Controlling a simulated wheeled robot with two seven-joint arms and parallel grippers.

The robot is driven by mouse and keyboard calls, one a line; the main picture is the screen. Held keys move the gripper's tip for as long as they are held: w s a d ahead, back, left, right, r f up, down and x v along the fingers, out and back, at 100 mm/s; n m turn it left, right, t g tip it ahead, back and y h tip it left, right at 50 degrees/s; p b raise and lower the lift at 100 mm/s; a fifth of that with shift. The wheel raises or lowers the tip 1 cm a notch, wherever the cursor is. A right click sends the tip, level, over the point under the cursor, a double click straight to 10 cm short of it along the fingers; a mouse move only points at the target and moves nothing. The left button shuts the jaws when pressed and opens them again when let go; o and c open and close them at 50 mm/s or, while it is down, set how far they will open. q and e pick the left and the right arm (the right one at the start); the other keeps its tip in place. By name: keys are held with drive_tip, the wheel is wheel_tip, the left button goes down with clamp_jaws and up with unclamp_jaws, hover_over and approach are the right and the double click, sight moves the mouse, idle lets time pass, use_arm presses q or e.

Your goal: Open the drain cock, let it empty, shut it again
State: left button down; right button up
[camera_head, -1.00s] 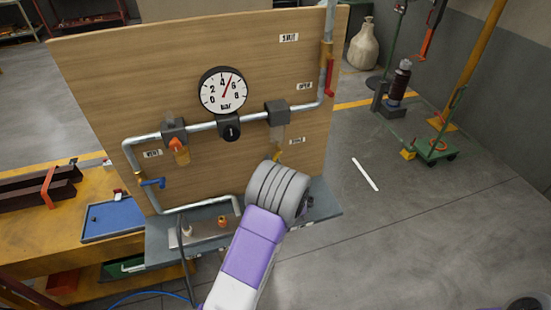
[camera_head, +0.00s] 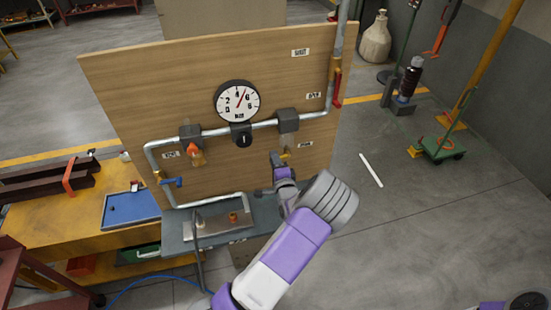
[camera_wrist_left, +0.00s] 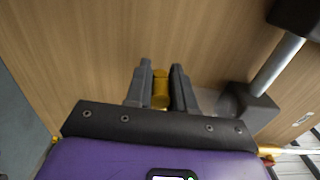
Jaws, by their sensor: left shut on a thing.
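The drain cock (camera_head: 284,155) is a small yellow part below a pale bowl (camera_head: 288,138) under the right grey block on the pipe. My left gripper (camera_head: 279,160) is at this cock, in front of the board. In the left wrist view its two grey fingers (camera_wrist_left: 160,88) are shut on the yellow cock (camera_wrist_left: 160,92), one finger on each side. The fingers hide part of the cock, so its turn position cannot be told. The dial gauge (camera_head: 237,101) on the board has its red needle near 5. My right gripper is not in view.
A red lever valve (camera_head: 336,86) is on the right pipe and a blue-handled valve (camera_head: 172,182) at the lower left. An orange part (camera_head: 197,156) hangs under the left block. A grey shelf with a metal tray (camera_head: 215,224) lies below.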

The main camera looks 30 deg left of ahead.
use_arm(q)
drive_tip(key=shift+d+r+m+p, duration=0.2)
drive_tip(key=shift+m+p, duration=0.35)
drive_tip(key=shift+m, duration=0.55)
drive_tip(key=shift+a, duration=0.1)
drive_tip(key=c, duration=1.1)
unclamp_jaws()
drive_tip(key=shift+r, duration=0.15)
drive_tip(key=shift+o, duration=0.2)
drive_tip(key=v, duration=0.7)
drive_tip(key=shift+s+b, duration=0.2)
drive_tip(key=shift+b, duration=0.2)
